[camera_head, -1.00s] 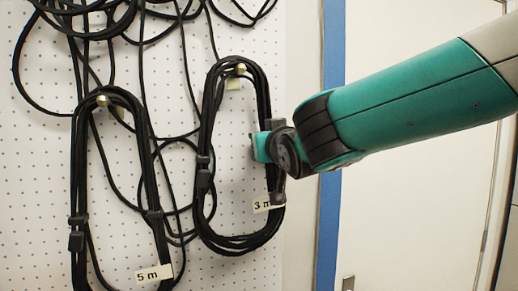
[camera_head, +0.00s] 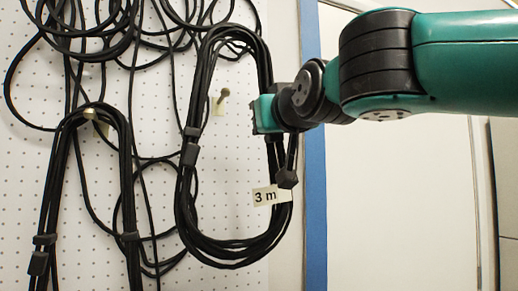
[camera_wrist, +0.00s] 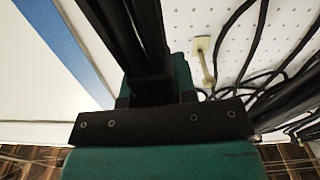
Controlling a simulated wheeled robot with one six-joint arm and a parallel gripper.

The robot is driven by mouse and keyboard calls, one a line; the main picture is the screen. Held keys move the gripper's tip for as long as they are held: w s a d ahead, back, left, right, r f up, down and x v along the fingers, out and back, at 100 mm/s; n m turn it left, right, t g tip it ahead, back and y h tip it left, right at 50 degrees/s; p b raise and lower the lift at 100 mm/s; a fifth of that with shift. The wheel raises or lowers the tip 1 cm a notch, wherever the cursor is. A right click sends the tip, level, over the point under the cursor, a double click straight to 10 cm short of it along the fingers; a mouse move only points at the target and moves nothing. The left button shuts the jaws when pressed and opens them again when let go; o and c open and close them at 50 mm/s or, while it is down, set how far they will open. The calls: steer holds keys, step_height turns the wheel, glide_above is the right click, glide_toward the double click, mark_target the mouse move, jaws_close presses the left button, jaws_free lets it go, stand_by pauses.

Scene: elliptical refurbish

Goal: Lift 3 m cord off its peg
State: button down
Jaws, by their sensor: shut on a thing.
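The 3 m cord (camera_head: 197,110) is a long black coil with a white "3 m" tag (camera_head: 265,197) on its lower right. My gripper (camera_head: 270,112) is shut on the right side of the coil, and the cord also runs between the jaws in the wrist view (camera_wrist: 148,45). The brass-coloured peg (camera_head: 222,97) shows inside the loop, well below the top of the coil and apart from it in the picture. The peg also shows bare in the wrist view (camera_wrist: 206,68). The coil hangs upright, slightly tilted. My fingertips are partly hidden by the cord and the wrist.
The 5 m coil (camera_head: 52,190) hangs on its own peg (camera_head: 90,113) at the left. Loose black cords (camera_head: 150,150) hang across the white pegboard (camera_head: 30,170), behind the 3 m coil. A blue strip (camera_head: 315,190) and a pale door (camera_head: 400,190) are at the right.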

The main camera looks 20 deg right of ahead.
steer(key=shift+s+a+f+b, duration=0.1)
steer(key=shift+f+b, duration=0.55)
steer(key=shift+b, duration=0.2)
steer(key=s+r+b, duration=0.1)
steer(key=s+b, duration=0.8)
steer(key=s, duration=0.1)
steer(key=shift+d, duration=0.3)
steer(key=shift+s, duration=0.1)
